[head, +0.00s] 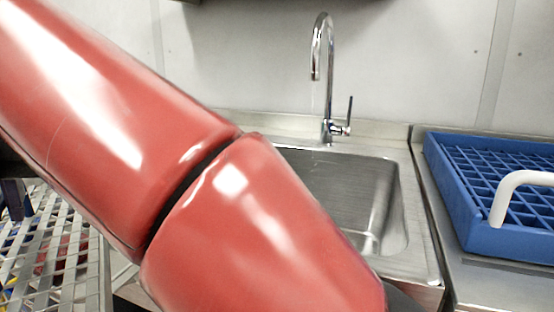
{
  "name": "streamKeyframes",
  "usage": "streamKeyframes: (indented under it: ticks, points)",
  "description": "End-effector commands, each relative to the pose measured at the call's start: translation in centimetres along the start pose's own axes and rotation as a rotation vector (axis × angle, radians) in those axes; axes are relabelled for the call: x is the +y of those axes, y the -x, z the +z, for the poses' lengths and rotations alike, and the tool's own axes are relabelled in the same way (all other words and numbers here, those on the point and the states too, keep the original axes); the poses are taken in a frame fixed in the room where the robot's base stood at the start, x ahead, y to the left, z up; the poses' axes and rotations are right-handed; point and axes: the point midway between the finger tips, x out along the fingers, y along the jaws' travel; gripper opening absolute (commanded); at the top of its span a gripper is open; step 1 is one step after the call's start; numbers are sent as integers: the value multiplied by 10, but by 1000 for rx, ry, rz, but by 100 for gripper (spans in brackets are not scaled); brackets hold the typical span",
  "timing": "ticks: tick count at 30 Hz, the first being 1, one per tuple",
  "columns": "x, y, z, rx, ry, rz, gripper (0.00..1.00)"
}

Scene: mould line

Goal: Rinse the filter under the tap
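The tap (321,60) is a chrome gooseneck with a side lever (348,115), standing at the back of a steel sink (365,190). A thin, faint line shows below its spout; I cannot tell for sure whether it is running water. My red arm covers the left and middle of the view and hides the left part of the sink. My gripper is not in view. I see no filter in this view.
A blue gridded rack (462,205) with a white handle (512,184) stands on the steel counter (500,285) at the right. A metal lattice shelf (60,250) is at the lower left. A pale wall (420,55) closes off the back.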

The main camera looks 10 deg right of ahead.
Motion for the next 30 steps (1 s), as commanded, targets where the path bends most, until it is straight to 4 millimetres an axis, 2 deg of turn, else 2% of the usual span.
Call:
streamKeyframes:
  ticks: [7,30]
  points:
    - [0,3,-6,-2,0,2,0]
    - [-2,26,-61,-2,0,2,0]
